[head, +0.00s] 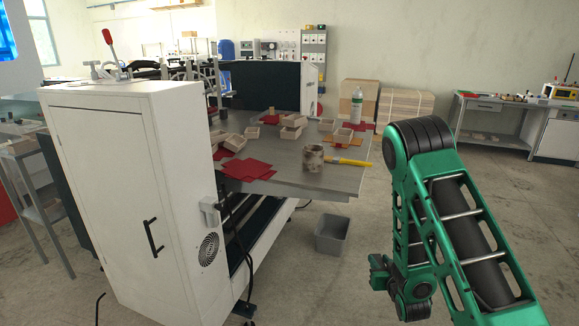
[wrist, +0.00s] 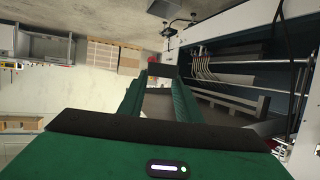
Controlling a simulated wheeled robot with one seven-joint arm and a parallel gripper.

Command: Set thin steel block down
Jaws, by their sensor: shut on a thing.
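In the wrist view my gripper (wrist: 163,78) reaches away from the camera, its two green fingers coming close together at the tips. A small dark grey piece, seemingly the thin steel block (wrist: 163,70), sits between and across the fingertips. The gripper is shut on it and holds it clear of any surface I can make out. In the head view my green arm is at the right, bent downward beside the worktable (head: 330,185). The fingers and the block cannot be made out there.
The worktable holds several open wooden boxes (head: 234,143), red sheets (head: 247,170), a metal can (head: 313,158), a yellow-handled tool (head: 347,162) and a bottle (head: 356,106). A white cabinet (head: 125,190) stands at left. A grey bin (head: 332,233) is on the floor. The table's front right corner is bare.

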